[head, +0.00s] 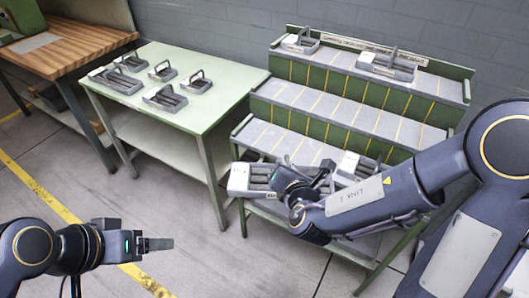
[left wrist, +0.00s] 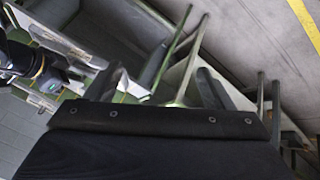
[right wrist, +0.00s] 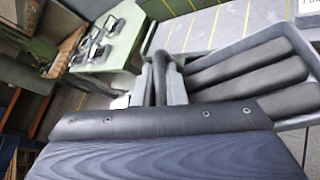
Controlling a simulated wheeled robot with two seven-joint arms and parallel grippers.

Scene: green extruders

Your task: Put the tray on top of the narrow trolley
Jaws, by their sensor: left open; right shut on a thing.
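The tray (head: 239,181) is grey with a pale end and dark cylinders in it, at the left front of the stepped rack's lowest level. My right gripper (head: 302,178) is shut on its upright handle; the right wrist view shows the fingers (right wrist: 160,84) around the handle and the tray (right wrist: 285,124) with thick dark cylinders beside them. I cannot tell whether the tray touches the step. My left gripper (head: 150,243) is open and empty over the floor at lower left; its fingers (left wrist: 165,88) show apart in the left wrist view. I cannot tell which furniture is the narrow trolley.
A green table (head: 190,120) with a pale top and lower shelf holds several handled trays (head: 165,97), its front clear. The green stepped rack (head: 290,125) has more trays on top and one (head: 355,166) low. A wooden bench (head: 65,50) stands far left. Floor between is free.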

